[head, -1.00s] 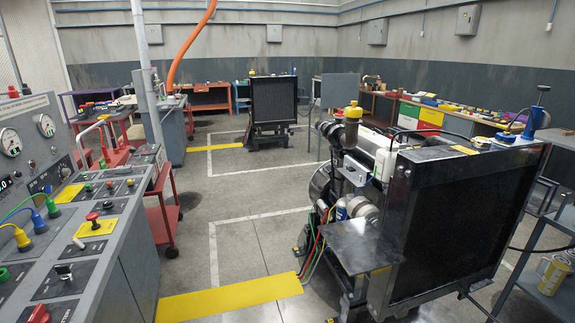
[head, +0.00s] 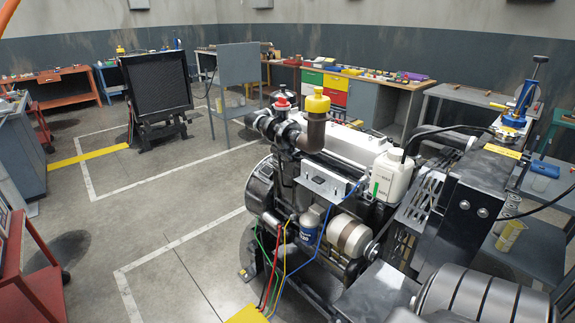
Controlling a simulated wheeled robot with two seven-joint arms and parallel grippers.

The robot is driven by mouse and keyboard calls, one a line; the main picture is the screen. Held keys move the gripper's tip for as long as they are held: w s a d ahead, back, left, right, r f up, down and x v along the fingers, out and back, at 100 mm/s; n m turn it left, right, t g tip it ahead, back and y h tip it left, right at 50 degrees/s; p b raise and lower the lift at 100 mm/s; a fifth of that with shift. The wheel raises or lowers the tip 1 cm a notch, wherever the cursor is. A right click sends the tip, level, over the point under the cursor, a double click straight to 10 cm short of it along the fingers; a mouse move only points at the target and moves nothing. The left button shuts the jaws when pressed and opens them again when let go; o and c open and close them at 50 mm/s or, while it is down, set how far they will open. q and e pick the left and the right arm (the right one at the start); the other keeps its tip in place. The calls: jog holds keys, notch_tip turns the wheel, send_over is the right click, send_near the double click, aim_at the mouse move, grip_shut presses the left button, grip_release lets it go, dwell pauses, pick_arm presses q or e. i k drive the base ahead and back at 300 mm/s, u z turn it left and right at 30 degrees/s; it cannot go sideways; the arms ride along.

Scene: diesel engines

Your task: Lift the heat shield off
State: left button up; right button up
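The diesel engine (head: 330,200) stands at centre right. A bright metal cover (head: 328,178) with a dark fitting on top sits on its near side, below the brown pipe with the yellow cap (head: 316,104). It looks like the heat shield, but I cannot tell for sure. A flat grey plate (head: 374,292) lies lower down by the engine's front. Neither of my grippers can be made out in this view.
A white bottle (head: 391,177) and red, yellow, green and blue lines (head: 277,268) are close to the cover. A banded grey cylinder (head: 480,297) fills the lower right; I cannot tell what it belongs to. A red cart (head: 35,270) stands at left. The floor between is clear.

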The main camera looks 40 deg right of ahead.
aim_at(321, 181)
jog(key=i, duration=2.95)
jog(key=z, duration=1.75)
